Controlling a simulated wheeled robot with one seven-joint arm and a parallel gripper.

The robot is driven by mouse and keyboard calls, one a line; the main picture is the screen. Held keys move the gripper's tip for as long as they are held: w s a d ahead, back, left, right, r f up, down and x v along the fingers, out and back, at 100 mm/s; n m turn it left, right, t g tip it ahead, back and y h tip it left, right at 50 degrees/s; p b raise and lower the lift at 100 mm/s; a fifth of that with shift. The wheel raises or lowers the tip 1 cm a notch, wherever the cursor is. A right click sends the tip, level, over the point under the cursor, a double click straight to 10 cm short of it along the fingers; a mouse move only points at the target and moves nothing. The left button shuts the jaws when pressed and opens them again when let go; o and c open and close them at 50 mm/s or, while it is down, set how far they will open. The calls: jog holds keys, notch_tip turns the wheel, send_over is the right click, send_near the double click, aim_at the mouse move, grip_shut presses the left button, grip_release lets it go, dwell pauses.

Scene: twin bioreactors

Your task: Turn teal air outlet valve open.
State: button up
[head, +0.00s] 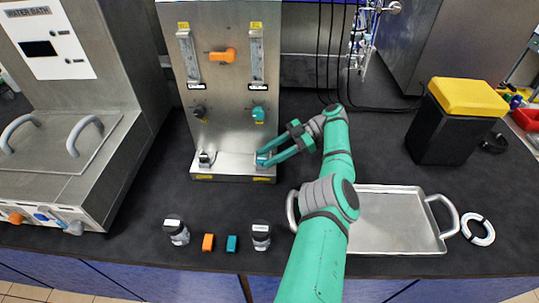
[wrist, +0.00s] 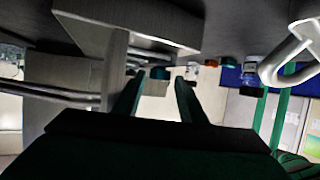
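The steel bioreactor panel (head: 225,75) stands at the back centre of the bench. A teal valve knob (head: 258,114) is on its right side, below the right flow tube. My gripper (head: 264,158) reaches in from the right to the right end of the panel's base ledge. A small teal part shows at its fingertips there and is partly hidden. In the wrist view my gripper (wrist: 157,88) has its two fingers apart, with a small teal piece (wrist: 160,73) seen between them. I cannot tell whether the fingers touch the teal part.
An orange knob (head: 223,55), a dark knob (head: 199,112) and a left ledge fitting (head: 206,158) are on the panel. Bottles (head: 176,232) and small orange (head: 208,242) and teal (head: 232,243) blocks stand in front. A metal tray (head: 395,220) is right.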

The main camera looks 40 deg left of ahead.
jog(key=shift+s+a+f, duration=0.1)
jog(key=shift+s+a, duration=0.05)
jog(key=shift+a, duration=0.1)
jog(key=shift+s+a+f, duration=0.1)
jog(key=shift+s+a, duration=0.25)
jog(key=shift+s, duration=0.15)
jog(key=shift+m+y, duration=0.3)
